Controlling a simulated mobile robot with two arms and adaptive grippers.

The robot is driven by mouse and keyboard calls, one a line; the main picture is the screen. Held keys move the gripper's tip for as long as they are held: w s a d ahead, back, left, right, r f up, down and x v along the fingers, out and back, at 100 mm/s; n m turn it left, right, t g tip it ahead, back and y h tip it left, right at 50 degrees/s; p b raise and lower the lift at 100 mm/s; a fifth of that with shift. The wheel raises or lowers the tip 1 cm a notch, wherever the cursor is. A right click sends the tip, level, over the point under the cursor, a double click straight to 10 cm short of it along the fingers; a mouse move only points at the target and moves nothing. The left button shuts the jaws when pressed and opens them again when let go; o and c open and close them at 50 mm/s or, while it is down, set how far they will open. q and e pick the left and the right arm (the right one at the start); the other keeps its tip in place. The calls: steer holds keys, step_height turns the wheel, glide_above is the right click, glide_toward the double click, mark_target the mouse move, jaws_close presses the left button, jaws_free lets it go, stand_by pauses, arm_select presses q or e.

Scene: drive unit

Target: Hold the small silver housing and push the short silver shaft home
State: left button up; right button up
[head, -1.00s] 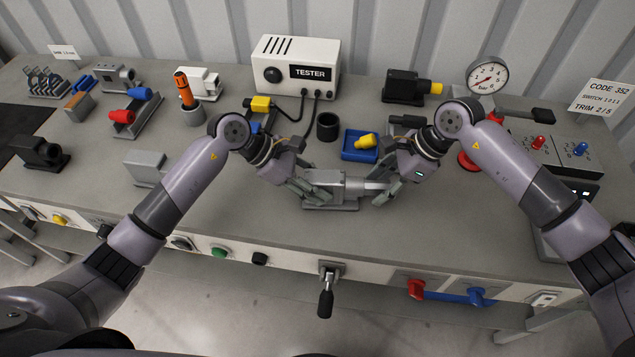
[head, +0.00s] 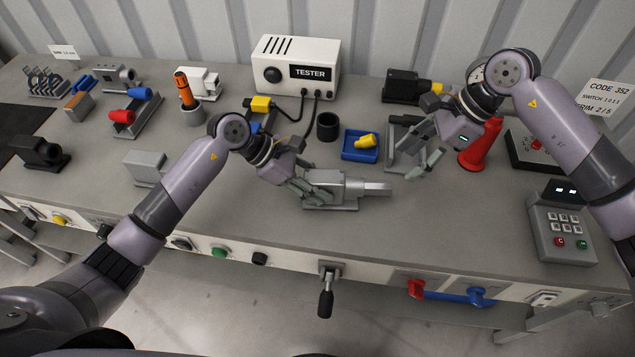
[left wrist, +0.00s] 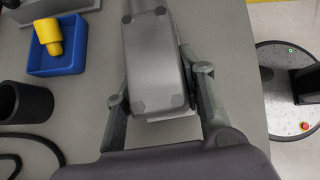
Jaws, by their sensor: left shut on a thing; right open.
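The small silver housing (head: 337,188) sits on its base plate near the front middle of the bench. In the left wrist view the housing (left wrist: 153,62) lies between two fingers. My left gripper (head: 304,190) is shut on the housing from its left side; it also shows in the left wrist view (left wrist: 160,105). The short silver shaft (head: 377,189) sticks out of the housing's right end, and part of its length shows. My right gripper (head: 418,163) is open and empty, up and to the right of the shaft, apart from it.
A blue tray (head: 347,154) with a yellow part (head: 366,141) and a black cup (head: 328,126) stand behind the housing. A keypad box (head: 562,235) stands at right. Bench right of the shaft is clear.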

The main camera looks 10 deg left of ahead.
stand_by(0.3)
arm_select(q)
steer(key=o, duration=1.3)
steer(key=v, duration=1.2)
